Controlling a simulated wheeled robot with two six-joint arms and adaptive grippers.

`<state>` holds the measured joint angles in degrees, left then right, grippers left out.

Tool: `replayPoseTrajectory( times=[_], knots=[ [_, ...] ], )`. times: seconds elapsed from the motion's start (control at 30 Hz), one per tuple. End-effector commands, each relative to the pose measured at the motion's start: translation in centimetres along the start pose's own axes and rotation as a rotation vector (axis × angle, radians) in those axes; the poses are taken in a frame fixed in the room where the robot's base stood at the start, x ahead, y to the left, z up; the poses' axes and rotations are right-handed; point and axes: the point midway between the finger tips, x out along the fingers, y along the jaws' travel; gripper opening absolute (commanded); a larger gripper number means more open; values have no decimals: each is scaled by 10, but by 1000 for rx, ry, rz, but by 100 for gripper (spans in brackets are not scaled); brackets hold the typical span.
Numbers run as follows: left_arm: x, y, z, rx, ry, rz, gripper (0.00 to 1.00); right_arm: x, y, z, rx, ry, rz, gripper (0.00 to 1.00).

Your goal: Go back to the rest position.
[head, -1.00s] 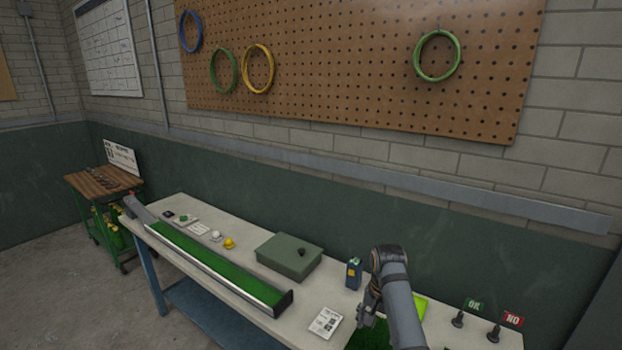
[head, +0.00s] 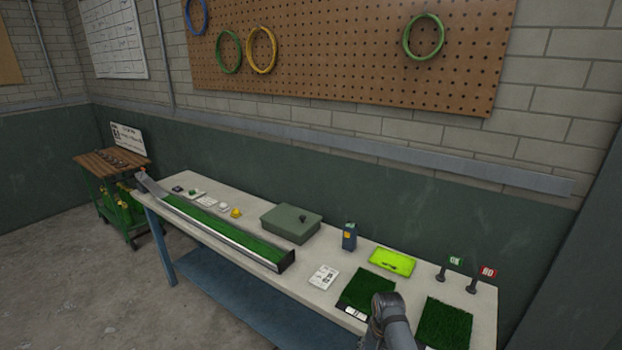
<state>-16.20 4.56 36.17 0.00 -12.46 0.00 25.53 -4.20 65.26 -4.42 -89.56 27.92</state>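One of my arms (head: 390,325) shows at the bottom, right of centre, in front of the workbench (head: 330,255). Only dark grey arm links show there; its gripper is out of sight below the picture edge. My other arm is not in view. Two green turf samples (head: 368,289) and (head: 445,322) lie on the right part of the bench. My arm covers a part of the bench between and in front of them.
A wooden-topped cart (head: 110,160) stands at the left. Floor is free before the bench.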

Motion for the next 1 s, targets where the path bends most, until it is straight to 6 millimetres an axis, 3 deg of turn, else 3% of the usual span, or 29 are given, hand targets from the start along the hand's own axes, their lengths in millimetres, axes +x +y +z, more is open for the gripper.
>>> replayPoseTrajectory(
  times=[0.03, 0.17, 0.27, 0.4, 0.5, 0.6, 0.7, 0.83, 1.0],
  knots=[
    [3, 0, 2, 0, -3, 0, 0, 27, 9, 10, -16, -5, 6, 71],
    [7, 1, 16, 1, -22, 1, 0, 103, 37, 44, -83, 2, 10, 71],
    [11, 2, 30, 2, -42, 1, 0, 175, 72, 90, -153, 9, 14, 71],
    [17, 2, 34, 2, -48, 1, 0, 260, 133, 171, -258, 29, 21, 71],
    [22, 2, 30, 1, -41, 1, 0, 304, 182, 236, -332, 43, 29, 71],
    [25, 3, 25, 1, -33, 1, 0, 329, 225, 294, -396, 59, 36, 71],
    [27, 3, 22, 1, -27, 1, 0, 341, 258, 337, -445, 73, 43, 71],
    [28, 3, 22, 1, -26, 1, 0, 345, 278, 364, -479, 87, 46, 71],
    [28, 3, 22, 1, -26, 1, 0, 345, 282, 369, -487, 92, 46, 71]
  ],
)
